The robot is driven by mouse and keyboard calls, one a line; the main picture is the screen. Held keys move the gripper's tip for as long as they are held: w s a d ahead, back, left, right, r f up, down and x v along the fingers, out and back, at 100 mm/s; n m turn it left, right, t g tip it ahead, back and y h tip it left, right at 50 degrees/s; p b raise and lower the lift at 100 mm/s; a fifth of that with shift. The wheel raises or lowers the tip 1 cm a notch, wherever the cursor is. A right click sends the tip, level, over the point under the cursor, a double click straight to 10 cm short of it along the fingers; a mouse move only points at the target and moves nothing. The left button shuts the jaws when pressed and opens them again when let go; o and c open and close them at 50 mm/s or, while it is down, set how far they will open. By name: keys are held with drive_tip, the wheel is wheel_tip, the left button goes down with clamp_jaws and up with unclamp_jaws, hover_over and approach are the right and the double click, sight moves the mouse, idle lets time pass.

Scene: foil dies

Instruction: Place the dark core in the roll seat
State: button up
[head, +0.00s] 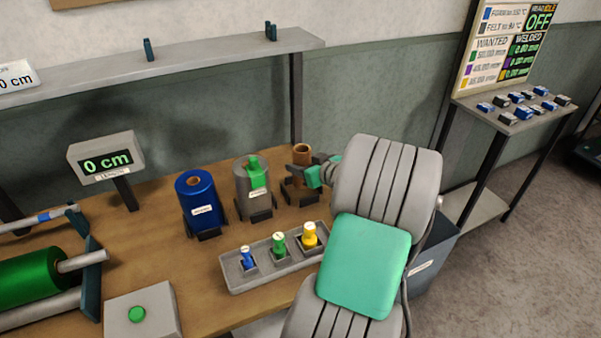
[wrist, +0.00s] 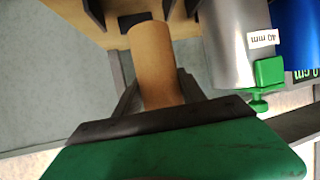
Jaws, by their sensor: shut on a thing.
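A brown hollow core (head: 302,152) stands upright at the right end of the row of rolls in the head view. It fills the middle of the wrist view as a tan tube (wrist: 152,50). My gripper (head: 303,176) reaches in from the right and is shut on the core, with one finger on each side. The roll seat (head: 309,198) with dark blocks is at the core's lower end; a dark block (wrist: 134,20) shows beside that end in the wrist view. I cannot tell whether the core rests on the seat.
A grey roll (head: 243,190) with a green clip (head: 257,170) and a blue roll (head: 197,205) stand left of the core. A grey tray (head: 235,279) of coloured plugs lies in front. A shelf (head: 200,58) runs above the bench. A grey bin (head: 432,262) stands right.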

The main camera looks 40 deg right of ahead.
drive_tip(key=f, duration=0.2)
drive_tip(key=w+d+f+p, duration=0.1)
drive_tip(key=f, duration=0.1)
drive_tip(key=w+d+f, duration=0.1)
drive_tip(key=f, duration=0.1)
drive_tip(key=shift+w, duration=0.2)
drive_tip(key=shift+f, duration=0.5)
drive_tip(key=o, duration=1.4)
drive_tip(key=shift+r, duration=0.1)
drive_tip(key=shift+c, duration=0.2)
